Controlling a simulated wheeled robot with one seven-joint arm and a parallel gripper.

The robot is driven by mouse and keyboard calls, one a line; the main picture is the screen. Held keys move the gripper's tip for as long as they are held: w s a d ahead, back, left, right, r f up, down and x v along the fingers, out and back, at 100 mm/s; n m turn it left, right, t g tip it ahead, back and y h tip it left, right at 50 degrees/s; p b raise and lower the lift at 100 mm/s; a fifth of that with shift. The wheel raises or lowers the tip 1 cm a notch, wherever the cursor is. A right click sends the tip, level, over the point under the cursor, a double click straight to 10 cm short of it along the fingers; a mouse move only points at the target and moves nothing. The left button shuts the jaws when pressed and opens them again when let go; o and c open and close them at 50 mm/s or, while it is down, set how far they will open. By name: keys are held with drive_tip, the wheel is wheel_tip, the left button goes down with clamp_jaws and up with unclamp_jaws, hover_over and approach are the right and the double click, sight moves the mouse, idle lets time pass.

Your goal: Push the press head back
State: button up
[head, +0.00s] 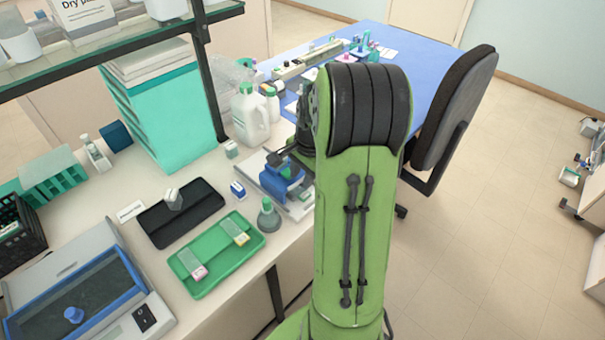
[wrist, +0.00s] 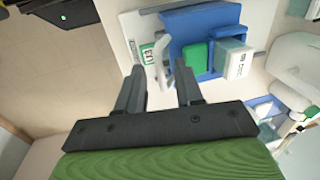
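The press is a blue device (head: 277,184) on a pale base plate (head: 299,207), just left of my arm in the head view. A dark grey part sits on its top; I cannot tell for sure whether this is the press head. In the wrist view the blue body (wrist: 182,30) has a green block (wrist: 196,57) and a pale curved piece (wrist: 162,62) beside it. My gripper (wrist: 160,72) is open, its two fingers apart, with nothing clearly held. Its fingertips point toward the press; whether they touch it I cannot tell.
A green tray (head: 214,281) with two small items, a black tray (head: 160,233) and a green-grey flask (head: 268,216) stand left of the press. White bottles (head: 249,118) stand behind it. A shelf post (head: 207,75) rises at the back left.

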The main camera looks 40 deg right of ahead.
clamp_jaws()
drive_tip(key=shift+w, duration=0.1)
idle(1.2)
